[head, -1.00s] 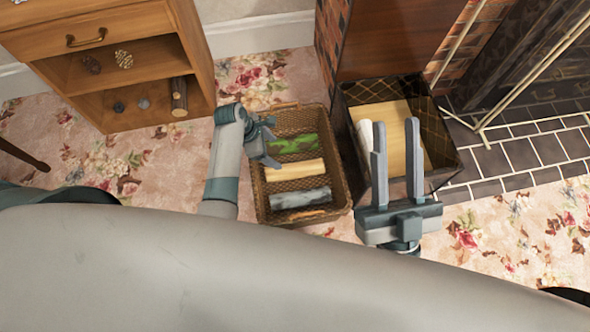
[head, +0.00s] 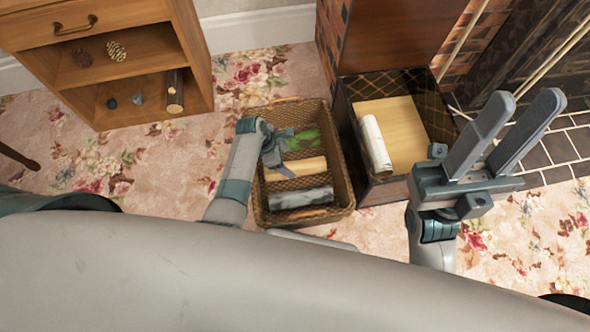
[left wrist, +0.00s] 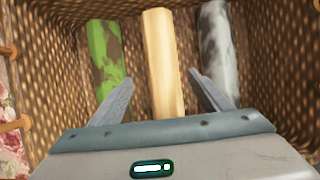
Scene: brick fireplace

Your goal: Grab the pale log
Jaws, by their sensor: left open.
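The pale log (head: 297,168) is smooth and cream-yellow and lies in the wicker basket (head: 344,180), between a green mossy log (head: 308,141) and a grey mottled log (head: 300,198). My left gripper (head: 280,150) is over the basket, partly hiding the green log and the pale log's left end. In the left wrist view the pale log (left wrist: 161,60) runs between the two open fingers of my left gripper (left wrist: 160,88), with a gap on each side. My right gripper (head: 525,103) is open and empty, to the right of the dark box.
A dark box (head: 440,122) right of the basket holds a white log (head: 374,143) on a wooden surface. A wooden shelf unit (head: 105,65) stands at upper left with pinecones and a log. The fireplace (head: 540,75) is at upper right. Floral carpet surrounds the basket.

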